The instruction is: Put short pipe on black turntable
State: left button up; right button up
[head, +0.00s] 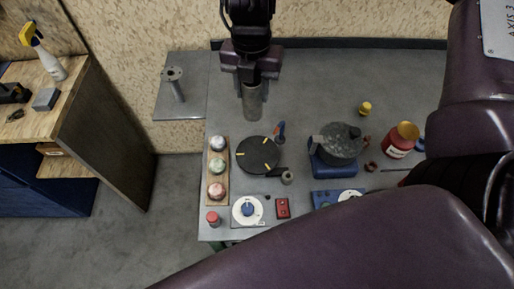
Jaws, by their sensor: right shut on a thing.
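The black turntable (258,155), a round disc with yellow marks, lies on the grey bench (310,85) near the middle of the head view. My right gripper (252,84) is at the top centre, pointing down and shut on a short grey pipe (252,104). The pipe hangs roughly upright, above the turntable in the picture and apart from it. The gripper hides the pipe's upper end. My left gripper is not in view.
A rack of several round knobs (217,168) stands left of the turntable. A grey pot-like part (340,142) on a blue base is to the right, with a red jar (398,144) beyond. A dial (247,210) and red switch box (282,208) sit in front.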

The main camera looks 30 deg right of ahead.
aim_at(258, 118)
jog(key=n, duration=0.1)
jog(key=r+n, duration=0.1)
jog(key=n, duration=0.1)
jog(key=s+r+n, duration=0.1)
jog(key=n, duration=0.1)
jog(key=shift+d+p, duration=0.25)
jog(key=shift+p, duration=0.15)
jog(key=n, duration=0.2)
jog(key=r+n, duration=0.1)
jog(key=n, duration=0.1)
jog(key=shift+s+r+n+p, duration=0.1)
jog(key=shift+s+n+p, duration=0.05)
jog(key=shift+n+p, duration=0.2)
jog(key=shift+n, duration=0.35)
notch_tip(258, 118, down, 15)
jog(key=shift+s+d+r+b, duration=0.1)
jog(key=shift+r+b, duration=0.05)
jog(key=shift+b, duration=0.8)
notch_tip(258, 118, down, 4)
jog(key=shift+f+p, duration=0.15)
jog(key=shift+p, duration=0.45)
jog(key=shift+f, duration=0.5)
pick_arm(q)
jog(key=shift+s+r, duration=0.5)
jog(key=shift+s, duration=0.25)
